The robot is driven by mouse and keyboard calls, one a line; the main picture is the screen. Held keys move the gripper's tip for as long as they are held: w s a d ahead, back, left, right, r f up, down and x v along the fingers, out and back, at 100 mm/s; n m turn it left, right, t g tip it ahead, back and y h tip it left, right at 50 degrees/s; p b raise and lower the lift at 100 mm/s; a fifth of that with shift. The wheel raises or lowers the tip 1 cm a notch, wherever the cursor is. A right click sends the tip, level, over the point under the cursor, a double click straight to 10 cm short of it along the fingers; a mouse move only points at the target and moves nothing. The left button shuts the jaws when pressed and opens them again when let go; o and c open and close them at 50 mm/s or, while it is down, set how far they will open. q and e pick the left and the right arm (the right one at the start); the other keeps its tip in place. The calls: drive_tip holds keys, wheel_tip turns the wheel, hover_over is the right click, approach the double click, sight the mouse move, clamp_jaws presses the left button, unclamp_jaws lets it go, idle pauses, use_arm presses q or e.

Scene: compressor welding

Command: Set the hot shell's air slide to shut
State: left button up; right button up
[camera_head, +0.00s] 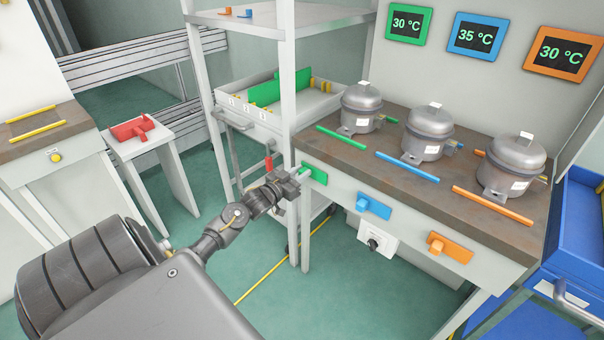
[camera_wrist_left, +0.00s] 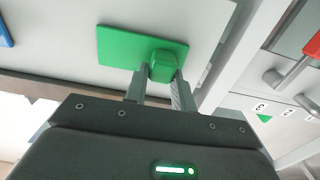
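Three grey shells stand on the bench, behind a green strip, a blue strip and an orange strip. The displays above read 30 °C on green (camera_head: 408,24), 35 °C on blue (camera_head: 475,37) and 30 °C on orange (camera_head: 563,53). The shell behind the blue strip (camera_head: 427,132) matches the highest reading. On the bench front are a green slide (camera_head: 317,174), a blue slide (camera_head: 374,207) and an orange slide (camera_head: 451,249). My left gripper (camera_head: 296,180) is at the green slide. In the left wrist view its fingers (camera_wrist_left: 161,86) close on the green knob (camera_wrist_left: 162,66). My right gripper is out of view.
A white shelf post (camera_head: 292,110) stands close beside the left gripper. A white box with a black knob (camera_head: 376,240) hangs below the blue slide. A blue cart (camera_head: 580,235) is at the right. A red part (camera_head: 133,129) lies on a small stand at the left.

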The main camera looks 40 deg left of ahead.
use_arm(q)
drive_tip(key=o, duration=0.4)
drive_tip(key=shift+a, duration=0.35)
drive_tip(key=shift+o, duration=0.2)
drive_tip(key=shift+d, duration=0.1)
drive_tip(key=shift+s, duration=0.2)
drive_tip(key=s, duration=1)
drive_tip(key=shift+s+d, duration=0.15)
drive_tip(key=shift+s, duration=0.1)
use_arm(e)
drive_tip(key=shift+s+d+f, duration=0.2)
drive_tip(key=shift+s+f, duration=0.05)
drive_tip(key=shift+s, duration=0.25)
